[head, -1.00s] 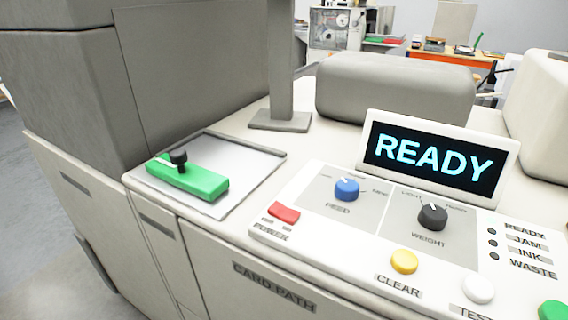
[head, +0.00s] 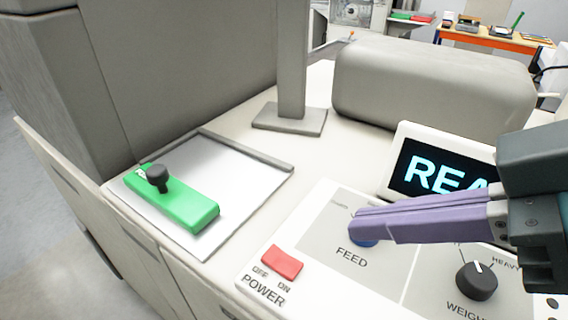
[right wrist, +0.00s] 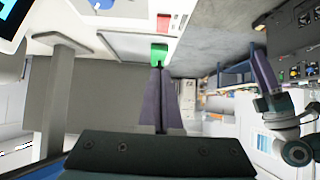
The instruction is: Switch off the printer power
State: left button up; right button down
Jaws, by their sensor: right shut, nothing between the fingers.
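The red power switch (head: 282,262) sits on the white control panel, above the printed words OFF, ON and POWER. It also shows in the right wrist view (right wrist: 163,22). My right gripper (head: 360,222) comes in from the right with its purple fingers shut and empty. In the head view its tips lie over the blue FEED knob (head: 362,240), right of the switch, and partly hide it. Whether they touch the knob I cannot tell. My left gripper (right wrist: 262,66) seems to show at the right of the right wrist view; its jaw state is unclear.
A green block with a black knob (head: 172,197) lies on the pale plate at left. The display (head: 440,165) is partly hidden by my right gripper. A black WEIGHT knob (head: 477,281) is near the fingers. A grey post (head: 292,60) stands behind.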

send_over(278, 255)
jog(key=s+d, duration=0.1)
jog(key=d, duration=0.1)
jog(key=f, duration=0.6)
jog(key=shift+s+a+p, duration=0.1)
jog(key=shift+s+p, duration=0.1)
jog(key=shift+p, duration=0.2)
notch_tip(278, 255, down, 3)
jog(key=shift+w+a+r, duration=0.1)
jog(key=shift+r, duration=0.1)
jog(key=shift+a+f, duration=0.1)
jog(key=shift+f, duration=0.65)
jog(key=shift+w, duration=0.1)
jog(key=shift+a+r+p, duration=0.1)
jog(key=shift+p, duration=0.4)
jog(key=shift+f, duration=0.3)
jog(key=shift+w+a+r, duration=0.25)
jog(key=shift+w+a, duration=0.2)
jog(key=shift+a, duration=0.15)
